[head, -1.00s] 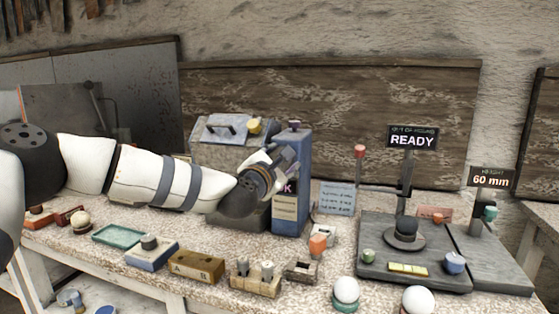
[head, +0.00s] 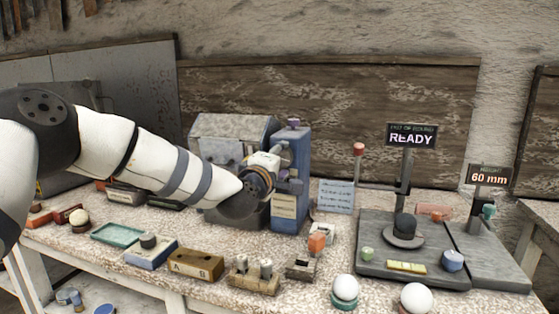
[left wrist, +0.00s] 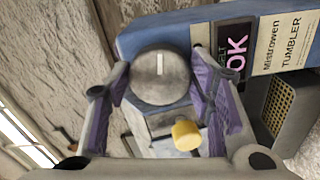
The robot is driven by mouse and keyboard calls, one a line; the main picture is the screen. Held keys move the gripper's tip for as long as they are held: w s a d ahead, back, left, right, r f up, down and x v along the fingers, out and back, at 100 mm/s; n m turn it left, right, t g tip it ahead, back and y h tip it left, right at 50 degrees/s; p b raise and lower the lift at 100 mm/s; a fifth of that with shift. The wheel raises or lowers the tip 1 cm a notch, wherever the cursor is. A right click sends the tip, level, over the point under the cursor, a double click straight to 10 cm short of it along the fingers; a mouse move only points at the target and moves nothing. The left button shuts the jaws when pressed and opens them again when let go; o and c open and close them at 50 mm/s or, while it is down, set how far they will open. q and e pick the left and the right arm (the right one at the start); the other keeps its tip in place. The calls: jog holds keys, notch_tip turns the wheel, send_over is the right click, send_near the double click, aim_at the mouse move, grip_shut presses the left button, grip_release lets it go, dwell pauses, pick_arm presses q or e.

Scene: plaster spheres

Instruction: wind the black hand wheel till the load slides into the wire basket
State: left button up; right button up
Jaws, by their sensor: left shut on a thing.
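My left gripper (head: 284,168) is in front of the housing. In the left wrist view, my left gripper (left wrist: 162,88) has its purple-padded fingers on both sides of a round dark grey hand wheel (left wrist: 162,78) with a white mark, and it is shut on it. In the head view the wheel is hidden. A yellow mesh (left wrist: 280,103) in a dark frame may be the wire basket; I cannot tell. The load and my right gripper are out of view.
A yellow knob (left wrist: 186,134) shows below the wheel. A grey measuring stand (head: 395,262) with a READY display (head: 411,136) is at the right. White spheres (head: 345,287), a teal tray (head: 117,233) and small blocks line the bench front.

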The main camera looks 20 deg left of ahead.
pick_arm(q)
jog(key=shift+a+f+m, duration=0.1)
jog(key=shift+m, duration=2.2)
jog(key=shift+f+m, duration=0.1)
jog(key=shift+m, duration=2.2)
jog(key=o, duration=0.9)
jog(key=shift+c, duration=0.2)
jog(key=s, duration=1.2)
jog(key=shift+a, duration=0.25)
